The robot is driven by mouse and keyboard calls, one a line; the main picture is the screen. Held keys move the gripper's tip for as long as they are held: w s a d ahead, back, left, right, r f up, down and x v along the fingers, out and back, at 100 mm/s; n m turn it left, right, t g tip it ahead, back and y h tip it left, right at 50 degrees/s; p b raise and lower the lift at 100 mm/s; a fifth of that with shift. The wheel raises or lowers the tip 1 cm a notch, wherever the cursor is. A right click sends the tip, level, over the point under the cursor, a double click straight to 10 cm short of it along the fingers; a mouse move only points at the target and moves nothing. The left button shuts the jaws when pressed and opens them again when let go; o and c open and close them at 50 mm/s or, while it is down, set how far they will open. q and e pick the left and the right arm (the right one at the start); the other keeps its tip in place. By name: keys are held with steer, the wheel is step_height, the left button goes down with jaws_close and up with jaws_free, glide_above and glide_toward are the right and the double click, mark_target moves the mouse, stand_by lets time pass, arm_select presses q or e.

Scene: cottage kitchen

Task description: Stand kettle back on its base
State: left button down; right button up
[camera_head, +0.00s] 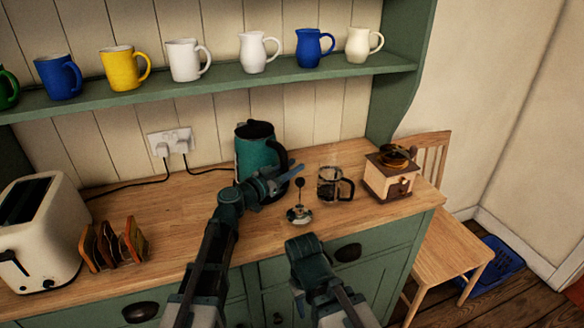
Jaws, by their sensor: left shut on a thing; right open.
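The green kettle (254,146) with a black lid and a black handle is upright near the back of the wooden counter. My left gripper (285,178) is at the kettle's front right and is shut on its handle. The arm hides the kettle's lower front. The kettle's base cannot be made out, and I cannot tell if the kettle touches it. My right gripper (305,258) is open and empty, low in front of the counter's edge.
A French press plunger (299,212), a glass carafe (328,186) and a coffee grinder (389,180) stand right of the kettle. A toaster (38,235) and a toast rack (113,246) stand left. Mugs and jugs line the shelf (210,83). Bare counter (180,205) lies left of the kettle.

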arm_select(q)
steer(key=shift+f, duration=0.2)
steer(key=c, duration=0.9)
jaws_free()
steer(key=shift+v, duration=5.5)
steer(key=shift+s, duration=0.15)
